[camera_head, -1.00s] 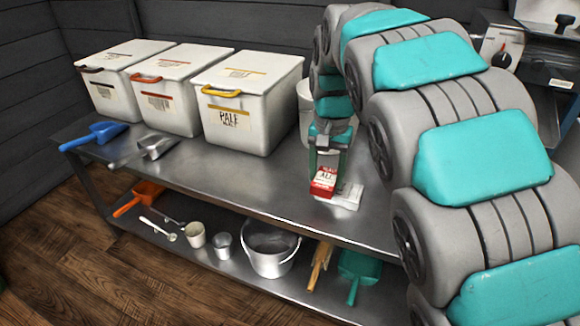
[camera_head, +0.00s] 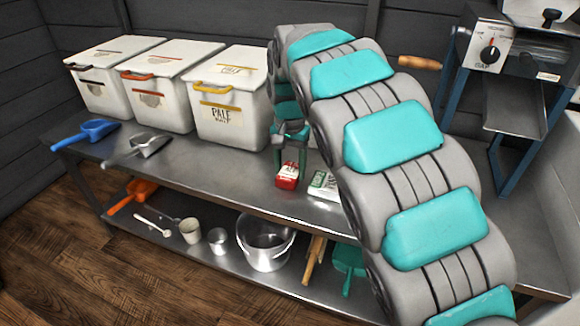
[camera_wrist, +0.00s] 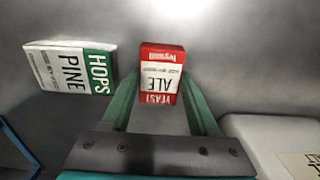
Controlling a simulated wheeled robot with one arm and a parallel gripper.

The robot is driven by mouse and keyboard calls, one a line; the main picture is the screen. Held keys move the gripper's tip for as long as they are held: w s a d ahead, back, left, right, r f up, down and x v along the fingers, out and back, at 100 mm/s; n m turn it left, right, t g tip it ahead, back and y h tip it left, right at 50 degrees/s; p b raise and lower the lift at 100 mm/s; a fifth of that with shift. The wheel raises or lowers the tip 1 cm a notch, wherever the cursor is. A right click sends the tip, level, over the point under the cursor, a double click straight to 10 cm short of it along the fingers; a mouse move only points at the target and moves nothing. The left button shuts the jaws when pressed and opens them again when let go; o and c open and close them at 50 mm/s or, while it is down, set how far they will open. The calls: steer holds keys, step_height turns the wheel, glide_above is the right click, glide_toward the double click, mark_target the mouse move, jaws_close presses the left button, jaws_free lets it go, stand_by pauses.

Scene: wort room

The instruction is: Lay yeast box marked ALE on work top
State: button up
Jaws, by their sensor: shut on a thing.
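The yeast box marked ALE (camera_head: 288,175), red and white, is between the fingers of my gripper (camera_head: 290,150) over the work top (camera_head: 215,165). In the wrist view the box (camera_wrist: 162,72) shows its ALE face and red end, with a green finger of my gripper (camera_wrist: 162,95) on each side. My gripper is shut on it. The box is low over the bare steel; I cannot tell whether it touches the work top.
A white and green box marked HOPS PINE (camera_wrist: 72,66) lies beside the ALE box; it also shows in the head view (camera_head: 323,186). A white PALE bin (camera_head: 228,120) stands left of my gripper. A blue scoop (camera_head: 86,134) and a metal scoop (camera_head: 148,146) lie farther left.

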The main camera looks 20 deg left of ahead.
mark_target(290, 171)
steer(key=shift+f, duration=0.1)
steer(key=o, duration=1.3)
steer(key=shift+o, duration=0.2)
step_height(290, 171, up, 12)
